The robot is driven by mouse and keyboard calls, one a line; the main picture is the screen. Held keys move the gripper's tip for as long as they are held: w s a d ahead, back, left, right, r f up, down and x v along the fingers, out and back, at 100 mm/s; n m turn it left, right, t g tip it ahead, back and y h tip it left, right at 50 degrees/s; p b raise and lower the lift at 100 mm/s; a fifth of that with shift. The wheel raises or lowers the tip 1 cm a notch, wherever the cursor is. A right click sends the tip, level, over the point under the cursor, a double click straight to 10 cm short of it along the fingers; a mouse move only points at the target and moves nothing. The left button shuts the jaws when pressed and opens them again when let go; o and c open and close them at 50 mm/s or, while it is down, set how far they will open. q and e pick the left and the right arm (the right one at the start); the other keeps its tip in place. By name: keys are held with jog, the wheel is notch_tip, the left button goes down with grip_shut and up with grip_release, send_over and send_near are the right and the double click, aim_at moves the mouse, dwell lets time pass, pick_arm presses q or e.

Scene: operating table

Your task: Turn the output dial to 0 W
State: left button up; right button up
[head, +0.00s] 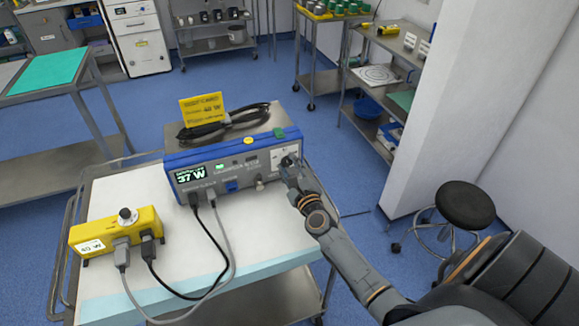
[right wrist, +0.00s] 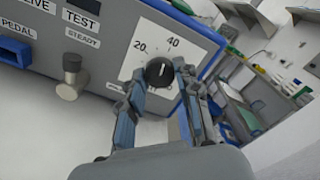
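The blue and grey generator unit (head: 225,165) stands on the white cart top, and its display (head: 190,175) reads 37 W. The output dial (right wrist: 159,72) is a round black knob on a white scale plate marked 20 and 40 in the right wrist view. My right gripper (right wrist: 160,78) has one finger on each side of the dial; the fingers are apart, and I cannot tell whether they touch it. In the head view my right gripper (head: 288,166) hides the dial. My left gripper is not in view.
A yellow box (head: 117,235) with a 40 W label and its own black knob stands at the cart's left. Cables (head: 212,240) run from it to the unit's front. A metal post (right wrist: 70,75) protrudes beside the dial.

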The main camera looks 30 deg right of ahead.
jog(key=shift+c, duration=0.6)
